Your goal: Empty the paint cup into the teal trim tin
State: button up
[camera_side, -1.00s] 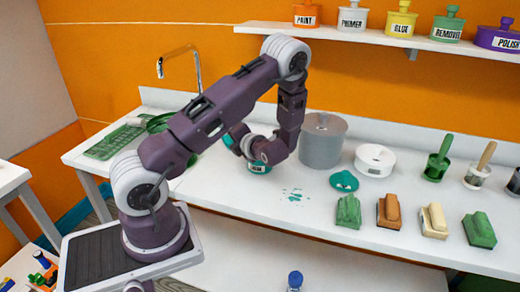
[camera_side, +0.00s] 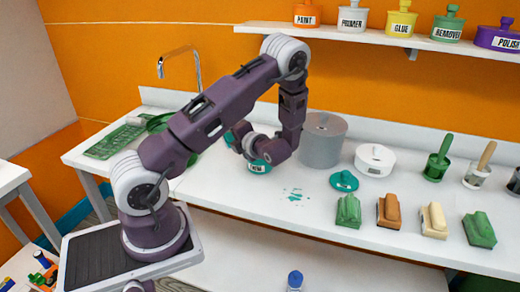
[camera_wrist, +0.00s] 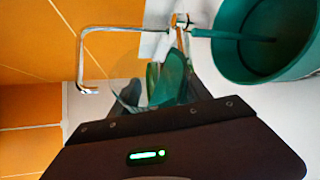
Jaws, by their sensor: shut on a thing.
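The teal trim tin (camera_side: 259,168) stands open on the white counter, partly hidden by my wrist. In the wrist view the tin (camera_wrist: 300,70) fills the upper right corner. My gripper (camera_side: 236,141) is beside and just above the tin, rolled sideways. A thin teal stream (camera_wrist: 225,36) runs from the cup's side into the tin.
A grey pot (camera_side: 322,142) stands close right of my wrist. A teal lid (camera_side: 344,181) and teal splashes (camera_side: 293,194) lie on the counter. A white tin (camera_side: 375,160), brushes and several blocks stand further right. A tap (camera_side: 180,65) rises behind left.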

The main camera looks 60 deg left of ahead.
jog(key=shift+w+d+r+m+g+y, duration=0.1)
jog(key=shift+w+r+m+g+y, duration=0.2)
jog(key=shift+w+r+m, duration=0.35)
dwell(0.9)
jog(key=shift+w+f+m+g+y, duration=0.2)
jog(key=shift+f+m+g+y, duration=0.15)
jog(key=shift+m, duration=0.5)
dwell(0.8)
